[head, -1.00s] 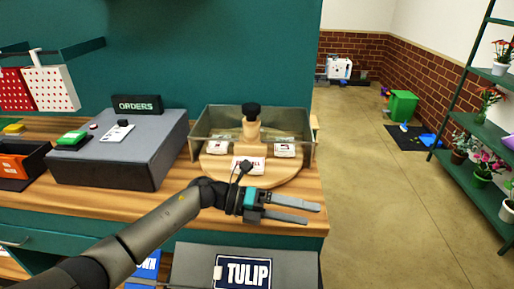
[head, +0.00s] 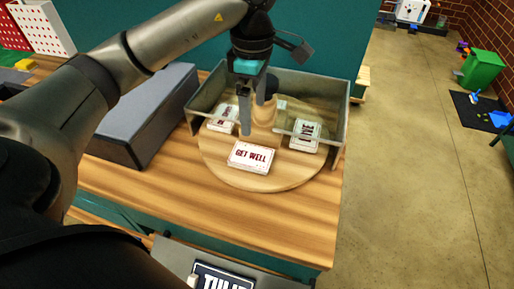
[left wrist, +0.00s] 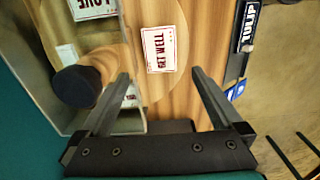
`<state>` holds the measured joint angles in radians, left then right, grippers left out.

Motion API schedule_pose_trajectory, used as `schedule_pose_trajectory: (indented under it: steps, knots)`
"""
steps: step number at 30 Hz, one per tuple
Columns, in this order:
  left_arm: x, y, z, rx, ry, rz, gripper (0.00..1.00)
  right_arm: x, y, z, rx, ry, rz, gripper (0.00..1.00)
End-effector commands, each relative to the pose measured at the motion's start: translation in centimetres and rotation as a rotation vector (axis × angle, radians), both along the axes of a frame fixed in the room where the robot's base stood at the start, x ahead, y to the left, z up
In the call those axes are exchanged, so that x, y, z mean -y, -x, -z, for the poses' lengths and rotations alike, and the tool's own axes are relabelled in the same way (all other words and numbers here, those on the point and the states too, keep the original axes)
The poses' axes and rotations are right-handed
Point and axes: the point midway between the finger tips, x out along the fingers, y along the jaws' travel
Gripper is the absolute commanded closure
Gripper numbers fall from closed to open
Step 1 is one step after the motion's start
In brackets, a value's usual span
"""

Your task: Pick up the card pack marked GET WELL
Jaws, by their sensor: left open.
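The GET WELL card pack (head: 251,157), white with red lettering, lies flat near the front of a round wooden turntable (head: 215,163). My left gripper (head: 254,115) points down, open and empty, above the turntable just behind the pack in the head view. In the left wrist view the GET WELL pack (left wrist: 159,50) shows beyond the gap between the open fingers (left wrist: 160,76), apart from them. My right gripper is not in view.
Other packs lie at left (head: 223,118) and right (head: 305,136); the right one reads LOVE in the left wrist view (left wrist: 93,8). A black-topped knob (left wrist: 75,85) rises mid-turntable. The counter front (head: 270,220) is clear.

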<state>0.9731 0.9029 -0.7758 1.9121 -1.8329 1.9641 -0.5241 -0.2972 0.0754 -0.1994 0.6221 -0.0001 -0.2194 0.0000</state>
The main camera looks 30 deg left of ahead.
Motion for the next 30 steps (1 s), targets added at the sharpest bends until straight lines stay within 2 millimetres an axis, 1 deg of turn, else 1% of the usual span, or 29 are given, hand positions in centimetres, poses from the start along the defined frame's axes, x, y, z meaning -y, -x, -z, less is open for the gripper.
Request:
schedule_pose_trajectory:
  steps: [1,3,9,12,18,20,25,27,30]
  knots:
    - [0.0,0.2,1.2,-0.007,0.0,0.0,0.0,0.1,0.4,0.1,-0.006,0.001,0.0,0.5]
    - [0.0,0.2,2.8,-0.009,0.002,0.0,0.0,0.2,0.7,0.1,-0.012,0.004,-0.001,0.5]
    - [0.0,0.1,6.8,-0.008,0.003,0.0,0.0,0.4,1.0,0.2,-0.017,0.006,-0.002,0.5]
    - [0.0,0.1,8.0,-0.005,0.004,-0.001,0.0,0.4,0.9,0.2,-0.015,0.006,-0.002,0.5]
    - [-0.1,0.0,9.2,-0.005,0.004,-0.001,0.0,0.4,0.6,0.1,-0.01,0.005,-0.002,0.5]
    - [-0.1,0.0,10.0,-0.006,0.006,-0.001,0.0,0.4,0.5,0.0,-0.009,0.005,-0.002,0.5]
    - [-0.3,-0.1,12.6,-0.006,0.006,-0.002,0.0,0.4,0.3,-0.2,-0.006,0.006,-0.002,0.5]
    - [-0.3,-0.1,13.4,-0.005,0.006,-0.001,0.0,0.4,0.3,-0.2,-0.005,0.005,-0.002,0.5]
    - [-0.3,-0.2,13.8,-0.002,0.005,-0.001,0.0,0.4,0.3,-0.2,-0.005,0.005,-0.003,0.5]
